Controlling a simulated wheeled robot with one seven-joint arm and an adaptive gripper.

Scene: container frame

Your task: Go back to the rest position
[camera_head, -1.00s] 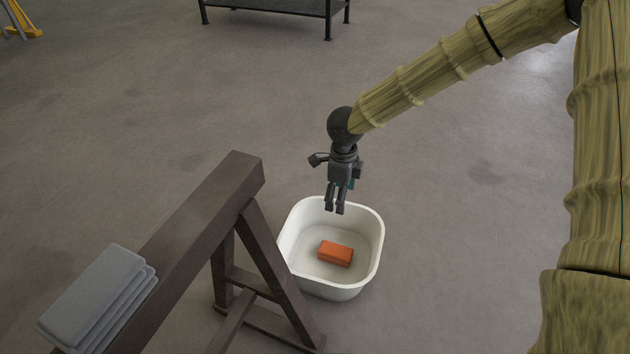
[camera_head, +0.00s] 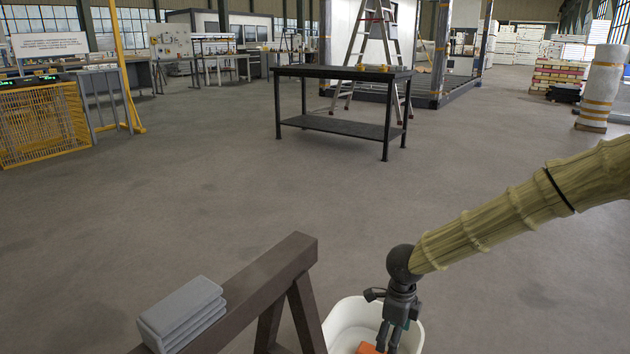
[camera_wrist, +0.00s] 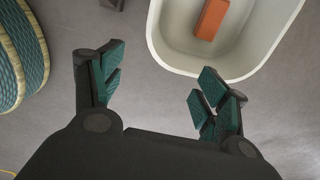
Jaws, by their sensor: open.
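My gripper (camera_head: 388,338) hangs pointing down above the white tub at the lower right of the head view. It also shows in the wrist view (camera_wrist: 160,85), with its two teal-padded fingers spread wide and nothing between them. The white tub (camera_head: 345,312) stands on the floor, partly cut off by the bottom edge. An orange block (camera_wrist: 211,18) lies inside the tub, apart from the fingers; only its top edge (camera_head: 368,348) shows in the head view.
A dark wooden trestle (camera_head: 262,277) stands left of the tub, with a stack of grey folded cloths or pads (camera_head: 182,312) on it. A black table (camera_head: 342,127) with a ladder (camera_head: 385,25) behind it stands farther back. The floor between is clear.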

